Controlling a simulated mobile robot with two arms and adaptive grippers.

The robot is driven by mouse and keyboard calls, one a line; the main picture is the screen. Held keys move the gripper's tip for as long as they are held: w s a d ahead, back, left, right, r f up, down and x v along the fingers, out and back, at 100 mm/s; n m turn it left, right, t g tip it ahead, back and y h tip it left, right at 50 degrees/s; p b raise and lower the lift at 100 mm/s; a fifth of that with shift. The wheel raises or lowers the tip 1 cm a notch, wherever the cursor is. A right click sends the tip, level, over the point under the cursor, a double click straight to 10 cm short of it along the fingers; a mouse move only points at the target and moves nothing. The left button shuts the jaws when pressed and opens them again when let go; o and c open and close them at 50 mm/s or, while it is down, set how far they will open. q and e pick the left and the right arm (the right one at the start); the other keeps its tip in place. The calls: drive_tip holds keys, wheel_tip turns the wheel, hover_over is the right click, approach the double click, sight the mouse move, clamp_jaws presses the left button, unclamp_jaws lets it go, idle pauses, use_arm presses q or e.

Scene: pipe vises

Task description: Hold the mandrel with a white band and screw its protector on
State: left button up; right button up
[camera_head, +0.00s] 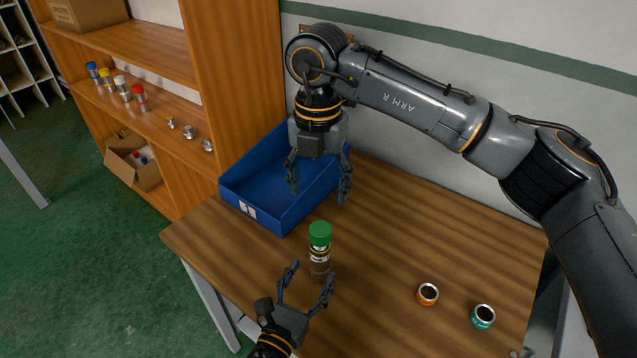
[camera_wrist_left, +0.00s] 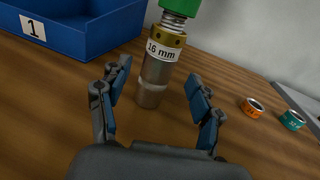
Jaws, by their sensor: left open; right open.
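A steel mandrel (camera_head: 320,268) stands upright on the wooden table. In the left wrist view the mandrel (camera_wrist_left: 154,78) has a brass collar and a white band reading "16 mm". A green protector (camera_head: 319,234) sits at its top; in the left wrist view some bare thread shows between the protector (camera_wrist_left: 181,6) and the collar. My left gripper (camera_head: 312,270) is open, with its fingers low on either side of the mandrel; I see no clear contact. My right gripper (camera_head: 318,193) is open and empty, pointing down above and behind the protector, in front of the blue bin.
A blue bin (camera_head: 268,215) labelled 1 stands at the table's back left. An orange ring (camera_head: 428,294) and a teal ring (camera_head: 482,316) lie at right. Shelves (camera_head: 165,125) at left hold several capped cylinders and small metal parts.

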use_arm(q)
drive_tip(key=v, duration=0.5)
drive_tip(key=shift+r, duration=0.15)
